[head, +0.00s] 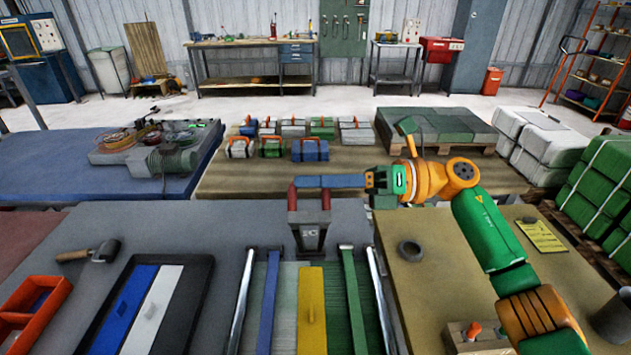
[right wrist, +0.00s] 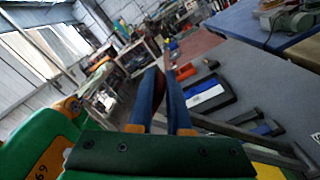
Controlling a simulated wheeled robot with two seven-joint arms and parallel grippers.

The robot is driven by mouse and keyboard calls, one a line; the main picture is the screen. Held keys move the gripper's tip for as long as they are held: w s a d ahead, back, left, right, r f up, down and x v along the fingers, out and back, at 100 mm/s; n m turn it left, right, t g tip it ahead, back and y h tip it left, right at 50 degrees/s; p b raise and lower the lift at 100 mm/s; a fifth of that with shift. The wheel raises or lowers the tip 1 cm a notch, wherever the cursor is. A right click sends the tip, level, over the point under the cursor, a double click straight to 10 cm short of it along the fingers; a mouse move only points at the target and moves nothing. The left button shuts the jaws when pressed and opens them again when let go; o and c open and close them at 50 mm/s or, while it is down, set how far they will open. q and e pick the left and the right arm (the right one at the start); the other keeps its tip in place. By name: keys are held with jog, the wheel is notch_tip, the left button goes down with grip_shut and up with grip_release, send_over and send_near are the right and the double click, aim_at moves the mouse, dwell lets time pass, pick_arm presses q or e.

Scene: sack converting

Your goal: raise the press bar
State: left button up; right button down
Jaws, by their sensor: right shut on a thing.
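The press (head: 310,235) stands near the back edge of the grey work table, a grey frame with two dark red upright parts (head: 325,198) at its top. My right gripper (head: 304,182) reaches in from the right with its long blue fingers level across the top of these red parts. It is shut on the press bar, which is mostly hidden by the fingers. In the right wrist view the blue fingers (right wrist: 164,75) run close together, with a narrow reddish strip between them. My left gripper is in neither view.
Long strips, blue, green and yellow (head: 311,305), lie in front of the press. A black-framed tray (head: 205,300), a red crate (head: 17,318) and a wooden-handled tool (head: 90,253) are at left. A grey ring (head: 411,250) lies at right. Handled bundles (head: 310,149) stand behind.

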jog(key=c, duration=0.9)
grip_release()
jog(key=shift+w, duration=0.1)
jog(key=shift+o, duration=0.2)
jog(key=d+b, duration=0.3)
jog(key=d, duration=0.4)
